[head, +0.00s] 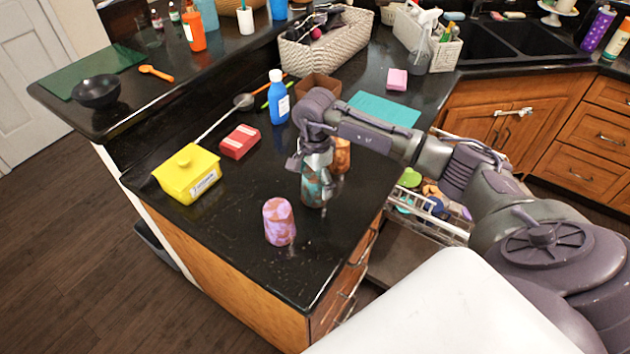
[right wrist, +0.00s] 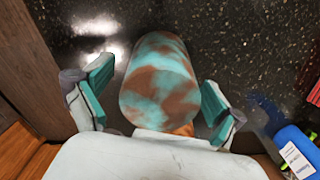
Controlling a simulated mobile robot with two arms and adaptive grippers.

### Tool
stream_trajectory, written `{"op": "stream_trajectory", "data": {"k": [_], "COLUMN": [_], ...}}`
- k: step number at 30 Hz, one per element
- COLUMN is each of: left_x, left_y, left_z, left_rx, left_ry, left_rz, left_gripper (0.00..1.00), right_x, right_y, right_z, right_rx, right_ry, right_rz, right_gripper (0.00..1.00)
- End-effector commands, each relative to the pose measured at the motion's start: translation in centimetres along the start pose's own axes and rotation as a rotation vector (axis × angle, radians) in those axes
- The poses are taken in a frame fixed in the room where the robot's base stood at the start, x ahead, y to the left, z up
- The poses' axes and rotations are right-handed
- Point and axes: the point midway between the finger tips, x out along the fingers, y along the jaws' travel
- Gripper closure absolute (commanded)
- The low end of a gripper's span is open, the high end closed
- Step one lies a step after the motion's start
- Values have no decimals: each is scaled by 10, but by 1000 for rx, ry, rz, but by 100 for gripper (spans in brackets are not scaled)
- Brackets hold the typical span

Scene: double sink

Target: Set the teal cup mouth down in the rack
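The teal cup (head: 316,188), mottled teal and brown, stands on the black counter below my right gripper (head: 316,160). In the right wrist view the cup (right wrist: 160,82) lies between the two teal-padded fingers of the gripper (right wrist: 156,98), which is open with a narrow gap on each side. No opening of the cup shows in either view. The rack (head: 440,228) is a pulled-out wire rack below the counter's right edge, partly hidden by my arm, with several coloured dishes in it. My left gripper is not in view.
An orange-brown cup (head: 342,154) stands close behind the teal cup. A pink-purple cup (head: 279,222) stands nearer the counter's front. A yellow tub (head: 188,174), red box (head: 240,141) and blue bottle (head: 278,100) are to the left.

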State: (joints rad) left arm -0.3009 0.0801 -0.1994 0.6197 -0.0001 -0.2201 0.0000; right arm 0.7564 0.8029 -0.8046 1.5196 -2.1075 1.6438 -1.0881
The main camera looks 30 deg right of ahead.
Motion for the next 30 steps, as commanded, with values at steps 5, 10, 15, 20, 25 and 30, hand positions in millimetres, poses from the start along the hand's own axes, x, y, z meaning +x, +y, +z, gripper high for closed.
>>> {"op": "stream_trajectory", "data": {"k": [5,10,15,20,25,30], "left_x": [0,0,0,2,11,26], "left_y": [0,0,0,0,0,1], "left_z": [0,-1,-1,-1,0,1], "left_rx": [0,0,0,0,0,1], "left_ry": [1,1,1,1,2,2], "left_rz": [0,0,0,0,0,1], "left_gripper": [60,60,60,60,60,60], "right_x": [0,0,-1,-3,-17,-43], "right_y": [0,0,0,0,-1,4], "right_z": [0,0,0,0,-1,-10], "right_rx": [0,0,0,0,0,4], "right_ry": [0,0,0,0,1,4], "right_rz": [0,0,-1,-2,-5,-4], "right_gripper": [38,66,70,70,70,70]}}
